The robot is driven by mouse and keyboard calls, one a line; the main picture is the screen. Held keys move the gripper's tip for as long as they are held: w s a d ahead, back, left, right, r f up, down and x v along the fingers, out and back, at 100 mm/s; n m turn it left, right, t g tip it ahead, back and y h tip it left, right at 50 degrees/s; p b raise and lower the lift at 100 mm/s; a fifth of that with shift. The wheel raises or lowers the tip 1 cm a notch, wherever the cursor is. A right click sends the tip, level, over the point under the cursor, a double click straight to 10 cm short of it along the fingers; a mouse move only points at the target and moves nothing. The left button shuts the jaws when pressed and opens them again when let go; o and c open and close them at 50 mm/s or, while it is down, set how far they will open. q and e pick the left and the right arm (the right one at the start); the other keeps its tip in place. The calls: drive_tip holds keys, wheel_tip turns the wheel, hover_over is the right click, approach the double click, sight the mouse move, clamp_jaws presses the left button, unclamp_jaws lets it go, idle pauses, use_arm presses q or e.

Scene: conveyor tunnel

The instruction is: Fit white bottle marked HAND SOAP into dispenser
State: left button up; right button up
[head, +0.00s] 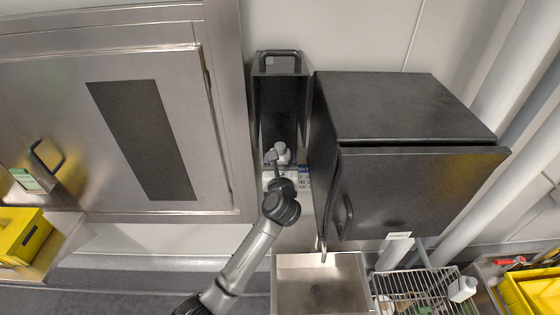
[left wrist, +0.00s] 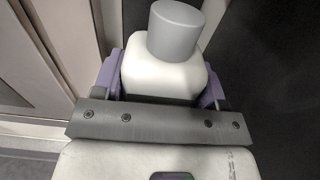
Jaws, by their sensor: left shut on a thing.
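My left gripper (head: 280,172) is shut on a white bottle (head: 281,150) at the lower mouth of the narrow dark dispenser (head: 265,110). In the left wrist view, the purple-padded fingers of the gripper (left wrist: 162,78) grip the bottle (left wrist: 160,77) on both sides. The bottle has a grey cap (left wrist: 173,32) and looks upright there. No HAND SOAP marking is readable. The dispenser's front looks open. Whether the bottle is seated in it or just in front of it, I cannot tell. The right gripper is not in view.
A steel cabinet door (head: 190,120) stands close on the left, and a black box with a handled door (head: 415,190) close on the right. A metal basin (head: 290,270) lies below. A wire basket (head: 415,285) and a yellow crate (head: 535,290) are at lower right.

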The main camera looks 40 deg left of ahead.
use_arm(q)
drive_tip(key=shift+f, duration=0.2)
drive_tip(key=o, duration=1.5)
drive_tip(key=shift+f, duration=0.1)
drive_tip(key=b+v, duration=0.2)
drive_tip(key=v, duration=1.1)
drive_tip(key=shift+s+d+b, duration=0.25)
drive_tip(key=shift+s+b, duration=0.1)
